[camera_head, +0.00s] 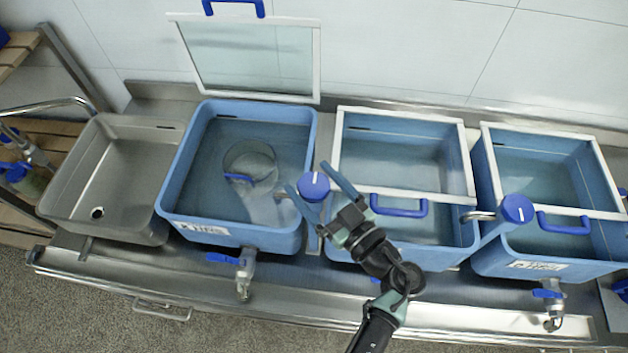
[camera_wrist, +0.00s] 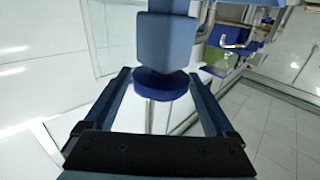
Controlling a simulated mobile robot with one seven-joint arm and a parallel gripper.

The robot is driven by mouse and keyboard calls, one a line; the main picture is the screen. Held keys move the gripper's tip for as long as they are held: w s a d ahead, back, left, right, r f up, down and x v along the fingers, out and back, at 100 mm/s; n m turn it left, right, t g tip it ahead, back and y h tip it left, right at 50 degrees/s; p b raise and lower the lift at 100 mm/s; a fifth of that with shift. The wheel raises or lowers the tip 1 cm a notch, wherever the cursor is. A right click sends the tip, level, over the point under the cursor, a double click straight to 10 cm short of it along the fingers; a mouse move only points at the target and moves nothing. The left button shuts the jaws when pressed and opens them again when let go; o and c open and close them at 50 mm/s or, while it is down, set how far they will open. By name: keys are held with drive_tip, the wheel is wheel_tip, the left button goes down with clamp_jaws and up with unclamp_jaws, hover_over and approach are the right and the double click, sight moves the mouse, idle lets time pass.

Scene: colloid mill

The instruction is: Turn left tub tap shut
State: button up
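The left tub tap has a round dark-blue knob (camera_head: 314,186) with a white mark on top, between the left and middle tubs. Its short spout points into the left tub (camera_head: 170,190), where the water looks disturbed below it. My gripper (camera_head: 307,177) is open, with one finger on each side of the knob. In the wrist view, my gripper (camera_wrist: 159,75) shows its two fingers apart, with a dark-blue disc (camera_wrist: 160,84), apparently the knob, between them. Gaps show beside the disc; contact cannot be told. A lighter blue block (camera_wrist: 166,38) adjoins the disc.
The left tub's glazed lid (camera_head: 250,60) stands raised, and a jug (camera_head: 250,160) sits in its water. The middle tub's lid (camera_head: 400,195) and right tub's lid (camera_head: 560,208) are down. Another tap knob (camera_head: 517,208) stands between them. A steel sink (camera_head: 75,190) is at left.

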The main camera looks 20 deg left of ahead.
drive_tip(key=c, duration=1)
